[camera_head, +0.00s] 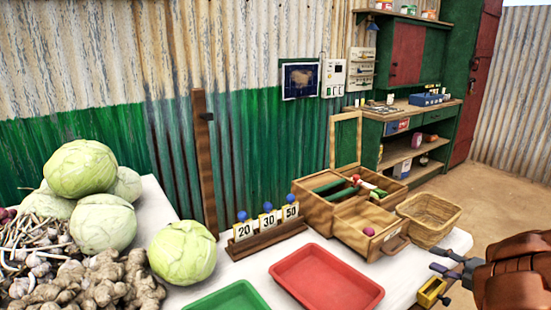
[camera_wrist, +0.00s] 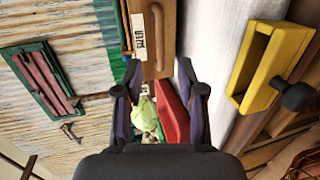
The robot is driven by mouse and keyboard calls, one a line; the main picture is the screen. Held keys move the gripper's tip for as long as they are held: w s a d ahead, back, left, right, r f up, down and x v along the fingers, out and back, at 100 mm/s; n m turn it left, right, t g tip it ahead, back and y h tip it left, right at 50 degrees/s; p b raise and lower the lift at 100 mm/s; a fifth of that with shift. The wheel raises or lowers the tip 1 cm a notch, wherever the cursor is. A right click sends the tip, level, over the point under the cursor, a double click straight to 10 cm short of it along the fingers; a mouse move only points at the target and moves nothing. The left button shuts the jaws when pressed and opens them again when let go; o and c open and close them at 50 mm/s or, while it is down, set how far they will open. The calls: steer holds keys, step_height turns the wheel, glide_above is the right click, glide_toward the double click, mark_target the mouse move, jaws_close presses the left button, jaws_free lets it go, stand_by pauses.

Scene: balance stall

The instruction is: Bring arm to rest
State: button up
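My gripper (camera_head: 447,263) is at the right edge of the head view, beside the table's right end, with my brown arm behind it. In the wrist view my gripper (camera_wrist: 159,72) has its two dark fingers spread apart. Nothing is held between them; a cabbage (camera_wrist: 143,114) and the red tray (camera_wrist: 174,112) show in the distance through the gap. The wrist view is turned on its side.
A yellow box (camera_head: 431,291) is close below my gripper. A wicker basket (camera_head: 428,214) and an open wooden box (camera_head: 343,213) stand on the white table (camera_head: 248,269), with the red tray (camera_head: 326,281) in front. Bare floor (camera_head: 497,201) lies beyond.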

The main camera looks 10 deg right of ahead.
steer(key=w+d+r+m+h, duration=0.3)
steer(key=w+d+r+h, duration=0.1)
steer(key=w+h, duration=0.1)
step_height(320, 180, up, 9)
steer(key=s+d+m+g+h, duration=0.2)
steer(key=d+m+h, duration=0.1)
steer(key=m+h, duration=0.65)
steer(key=s+a+f+m+g+y, duration=0.3)
steer(key=s+a+f+m+g, duration=0.15)
steer(key=s+a, duration=0.8)
steer(key=s+a+f+m+g+y, duration=0.25)
steer(key=s+a+f+g, duration=0.2)
steer(key=s+a, duration=0.85)
steer(key=s+a+f+m+g+y, duration=0.35)
steer(key=s+a+g, duration=0.25)
steer(key=s+a, duration=0.65)
step_height(320, 180, up, 18)
steer(key=w+t+p, duration=0.1)
steer(key=w+p, duration=0.1)
steer(key=p, duration=1.4)
steer(key=shift+w+a+h+p, duration=0.3)
steer(key=shift+a+h+p, duration=0.1)
steer(key=shift+a+h, duration=0.05)
